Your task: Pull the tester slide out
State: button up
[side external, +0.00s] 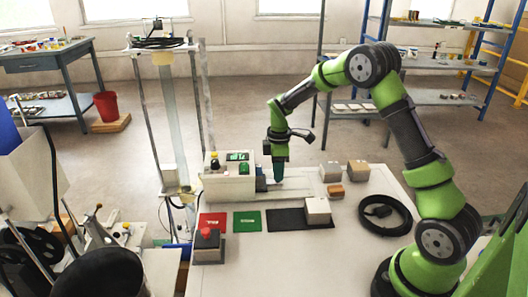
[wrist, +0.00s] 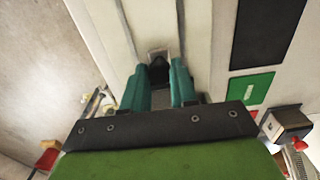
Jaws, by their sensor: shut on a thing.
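The tester (side external: 228,188) is a pale box with a green display, a green button and a yellow-and-black knob, at the left of the white table. Its pale slide track (side external: 296,186) runs right from the box; in the wrist view the track (wrist: 155,22) runs up the picture. My gripper (side external: 279,182) points down over the track, just right of the box. In the wrist view its teal fingers (wrist: 160,78) are shut on the slide's small dark handle (wrist: 158,62), which has a grey bracket. The fingers partly hide the handle, and the side view does not show it clearly.
In front lie a red pad (side external: 213,221), a green pad (side external: 247,221) and a black pad (side external: 284,219) with a pale block (side external: 318,208). A red stop button (side external: 207,233) stands front left. Grey blocks (side external: 358,171) and a black cable coil (side external: 384,213) lie right.

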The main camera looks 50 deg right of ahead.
jog(key=shift+s+d+r, duration=0.1)
jog(key=shift+s+d, duration=0.45)
jog(key=shift+d, duration=0.1)
jog(key=shift+s+d, duration=2.1)
jog(key=shift+s, duration=0.05)
jog(key=shift+d, duration=0.1)
jog(key=o, duration=0.9)
jog(key=shift+c, duration=0.2)
jog(key=shift+r, duration=2.95)
